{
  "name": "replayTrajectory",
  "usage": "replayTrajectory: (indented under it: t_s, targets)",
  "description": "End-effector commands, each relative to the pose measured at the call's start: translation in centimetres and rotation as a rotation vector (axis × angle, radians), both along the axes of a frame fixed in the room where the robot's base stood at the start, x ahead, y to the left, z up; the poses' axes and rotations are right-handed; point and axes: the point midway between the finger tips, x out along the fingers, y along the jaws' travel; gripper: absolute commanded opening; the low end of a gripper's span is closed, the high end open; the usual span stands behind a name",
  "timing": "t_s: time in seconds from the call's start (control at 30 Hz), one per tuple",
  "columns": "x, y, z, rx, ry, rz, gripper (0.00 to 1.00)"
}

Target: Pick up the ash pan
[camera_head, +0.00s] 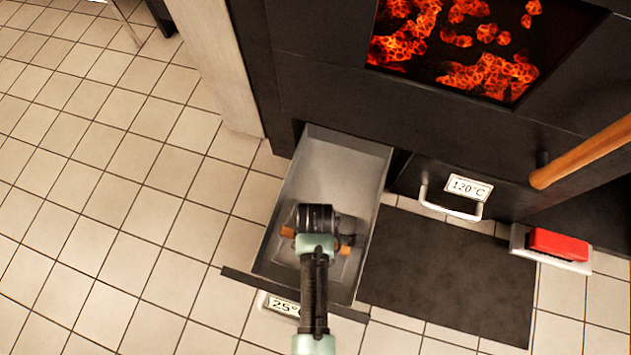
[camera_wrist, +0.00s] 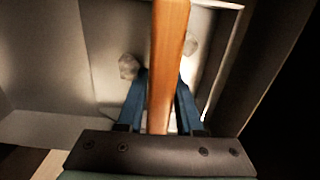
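The ash pan shows by its wooden handle (camera_wrist: 169,50), which runs up the middle of the wrist view, with grey metal around it. In the head view an end of the handle (camera_head: 346,250) shows beside my gripper (camera_head: 317,238), low in an open grey drawer (camera_head: 345,165). My gripper's blue fingers (camera_wrist: 163,92) lie on either side of the handle with no gap visible, so it appears shut on it. Most of the pan is hidden under my gripper and arm in the head view.
The drawer's front carries a 25°C label (camera_head: 283,306). A closed drawer labelled 120°C (camera_head: 469,188) is to its right. Glowing coals (camera_head: 485,75) lie above. A dark mat (camera_head: 445,270) and a red block (camera_head: 558,246) are at right.

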Motion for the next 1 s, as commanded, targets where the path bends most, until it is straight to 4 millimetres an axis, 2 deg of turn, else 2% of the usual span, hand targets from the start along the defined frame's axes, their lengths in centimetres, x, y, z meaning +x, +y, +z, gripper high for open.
replayTrajectory:
  t_s: [0.07, 0.27, 1.0]
  targets:
    - [0.02, -0.01, 0.08, 0.000, 0.000, 0.000, 0.35]
    - [0.02, -0.01, 0.09, 0.000, 0.000, 0.000, 0.00]
    - [0.02, 0.00, 0.09, 0.000, -0.001, 0.000, 0.00]
